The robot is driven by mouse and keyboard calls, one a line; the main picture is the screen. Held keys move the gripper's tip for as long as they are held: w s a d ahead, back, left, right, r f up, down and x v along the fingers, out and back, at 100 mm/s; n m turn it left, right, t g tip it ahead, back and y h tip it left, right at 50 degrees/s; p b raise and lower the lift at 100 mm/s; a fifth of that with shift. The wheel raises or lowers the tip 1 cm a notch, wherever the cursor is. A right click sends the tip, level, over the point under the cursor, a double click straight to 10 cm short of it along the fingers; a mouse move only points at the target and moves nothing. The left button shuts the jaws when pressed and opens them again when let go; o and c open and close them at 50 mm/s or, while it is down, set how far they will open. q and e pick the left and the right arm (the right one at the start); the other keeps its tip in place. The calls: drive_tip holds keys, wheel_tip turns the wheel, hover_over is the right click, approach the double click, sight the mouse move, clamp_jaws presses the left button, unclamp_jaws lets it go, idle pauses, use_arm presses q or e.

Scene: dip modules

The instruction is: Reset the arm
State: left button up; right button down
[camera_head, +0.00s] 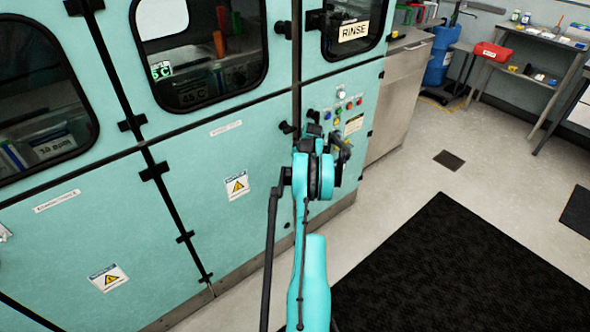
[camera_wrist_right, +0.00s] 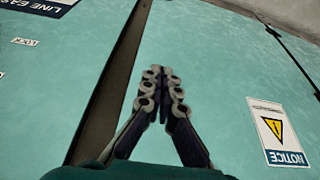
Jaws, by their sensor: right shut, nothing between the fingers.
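My right gripper (camera_wrist_right: 163,82) shows in the right wrist view with its two fingers drawn together at the tips and nothing between them. It is in front of a teal panel, beside a dark vertical gap; whether it touches is unclear. In the head view my teal arm (camera_head: 313,270) rises from the bottom centre toward the cabinet front, and its far end is by the control buttons (camera_head: 339,113). The gripper's fingers are hard to make out there. My left gripper is in neither view.
A teal cabinet (camera_head: 200,200) with dark windows, a RINSE label (camera_head: 354,31) and warning stickers (camera_head: 237,185) fills the left. A black mat (camera_head: 460,270) lies on the floor at right. A bench with a red box (camera_head: 492,51) and a blue bin (camera_head: 441,55) stand farther back.

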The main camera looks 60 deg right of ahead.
drive_tip(key=p+v, duration=0.2)
drive_tip(key=v, duration=0.5)
drive_tip(key=shift+a+r, duration=0.1)
drive_tip(key=shift+r, duration=0.05)
drive_tip(key=w+a+r+n, duration=0.1)
drive_tip(key=w+a+r, duration=1.05)
drive_tip(key=a, duration=0.25)
drive_tip(key=w+a+r+n, duration=0.1)
drive_tip(key=w+a+r, duration=0.15)
drive_tip(key=a, duration=0.65)
drive_tip(key=w+a+r, duration=0.2)
drive_tip(key=a+r, duration=0.2)
drive_tip(key=a, duration=0.5)
drive_tip(key=s+a+r+n+t, duration=0.1)
drive_tip(key=s+a+r, duration=0.1)
drive_tip(key=a, duration=0.9)
drive_tip(key=s+a+r+t, duration=0.1)
drive_tip(key=s+a+r, duration=0.1)
drive_tip(key=a, duration=0.8)
drive_tip(key=s+a+f+n+y, duration=0.1)
drive_tip(key=s+a+f, duration=0.1)
drive_tip(key=s+a, duration=0.3)
drive_tip(key=s+a+f+n+t, duration=0.1)
drive_tip(key=s+a, duration=0.4)
drive_tip(key=a, duration=0.5)
drive_tip(key=shift+s+f+y, duration=0.3)
drive_tip(key=shift+f+y, duration=0.1)
drive_tip(key=shift+f, duration=0.4)
